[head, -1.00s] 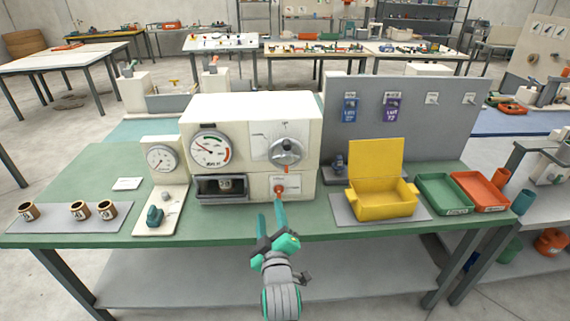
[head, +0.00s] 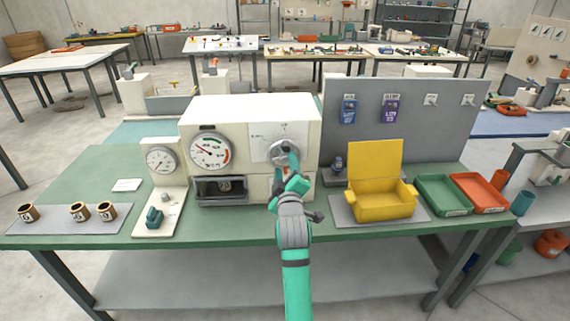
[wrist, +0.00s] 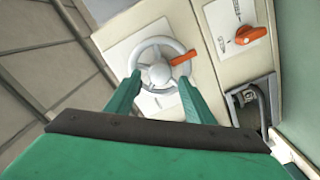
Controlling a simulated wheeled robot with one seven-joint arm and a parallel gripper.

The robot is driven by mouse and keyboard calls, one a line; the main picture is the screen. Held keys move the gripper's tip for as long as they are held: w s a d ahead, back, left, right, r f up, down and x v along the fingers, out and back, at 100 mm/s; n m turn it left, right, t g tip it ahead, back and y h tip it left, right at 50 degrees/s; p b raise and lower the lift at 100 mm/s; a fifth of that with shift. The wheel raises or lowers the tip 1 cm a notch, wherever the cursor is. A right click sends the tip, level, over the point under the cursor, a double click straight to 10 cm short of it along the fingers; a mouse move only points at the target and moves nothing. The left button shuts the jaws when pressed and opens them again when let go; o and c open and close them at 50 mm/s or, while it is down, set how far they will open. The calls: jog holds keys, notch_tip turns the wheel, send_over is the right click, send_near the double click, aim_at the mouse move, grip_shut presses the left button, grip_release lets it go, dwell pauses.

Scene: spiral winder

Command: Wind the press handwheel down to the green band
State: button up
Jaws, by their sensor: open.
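The handwheel (head: 281,157) is a grey ring with a hub on the white front of the press (head: 250,108). In the wrist view the handwheel (wrist: 148,49) shows an orange grip (wrist: 183,58) on its rim. My gripper (head: 286,160) is open in front of the wheel and hides part of it. In the wrist view the fingertips of my gripper (wrist: 160,78) overlap opposite sides of the rim; I cannot tell whether they touch. The large dial (head: 210,150) has green and red bands, and its needle points up and left, outside the green band.
An orange knob (wrist: 244,35) is on the panel below the wheel. A dark window (head: 220,190) holds a small cylinder. A smaller gauge (head: 160,159) stands left, a yellow box (head: 382,206) right.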

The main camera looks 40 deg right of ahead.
jog(key=shift+x, duration=1.1)
jog(key=c, duration=1)
jog(key=shift+c, duration=0.2)
jog(key=shift+m, duration=0.4)
jog(key=shift+m, duration=2.5)
jog(key=o, duration=1)
jog(key=shift+s, duration=0.1)
